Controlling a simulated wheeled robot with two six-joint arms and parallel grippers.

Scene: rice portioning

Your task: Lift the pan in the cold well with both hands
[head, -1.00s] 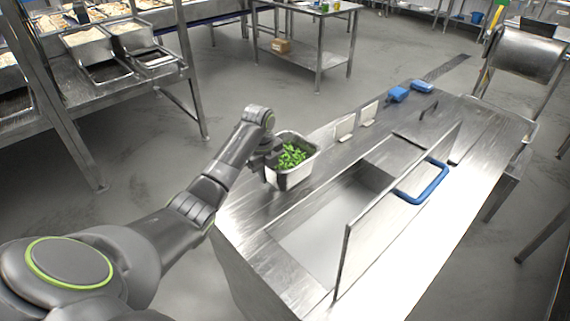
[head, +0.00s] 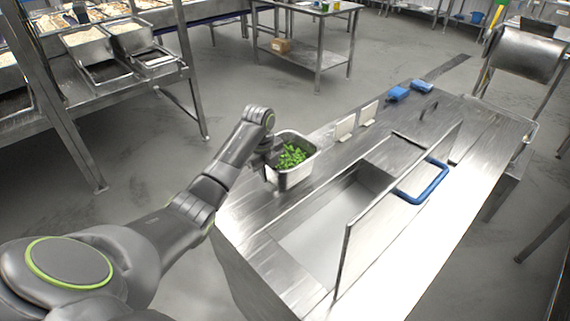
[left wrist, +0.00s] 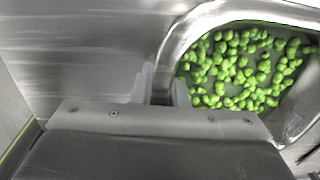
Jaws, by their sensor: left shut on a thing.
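A steel pan (head: 291,178) with green vegetables in it stands at the far left corner of the steel counter, beside the open well (head: 335,215). My left gripper (head: 270,158) is at the pan's left side and is shut on its rim. In the left wrist view the pan's rim (left wrist: 190,35) runs up to the left gripper (left wrist: 160,85), with the green pieces inside. My right gripper is in neither view.
A steel lid panel (head: 395,215) with a blue handle (head: 425,182) stands upright along the well. A rack with food pans (head: 88,47) stands at the left.

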